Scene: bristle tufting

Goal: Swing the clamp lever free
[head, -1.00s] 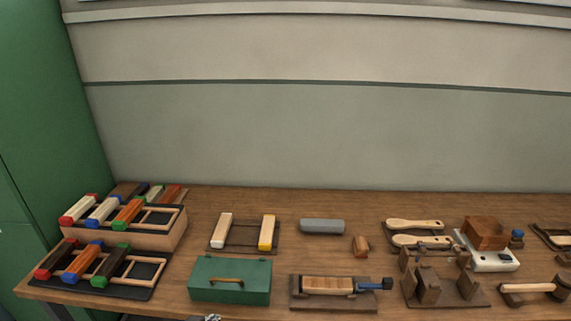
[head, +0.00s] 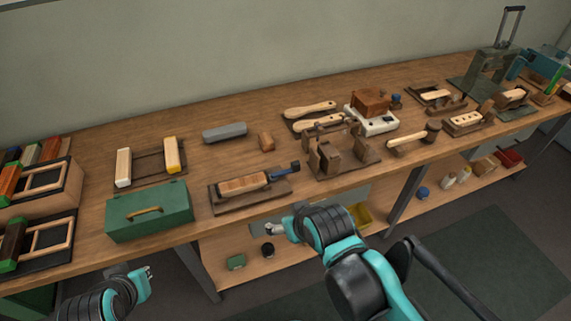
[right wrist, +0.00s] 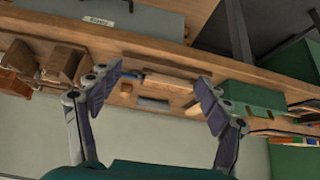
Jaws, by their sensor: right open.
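A wooden block (head: 243,184) lies in a dark wooden clamp fixture (head: 222,203) near the table's front edge. The blue clamp lever (head: 282,170), with a dark knob, sticks out at the fixture's right end. In the right wrist view the scene is turned over; the lever (right wrist: 131,74) and block (right wrist: 170,80) show between my fingers, some way beyond them. My right gripper (head: 275,229) is in front of the table edge, below the lever and apart from it; its fingers (right wrist: 150,92) are spread and empty. My left gripper (head: 146,272) is low at the left, its jaw opening unclear.
A green box (head: 148,211) stands left of the fixture. A wooden stand (head: 342,165) is close on the right. A grey block (head: 224,132) and a small brown block (head: 266,141) lie behind. A lower shelf (head: 225,250) runs under the table.

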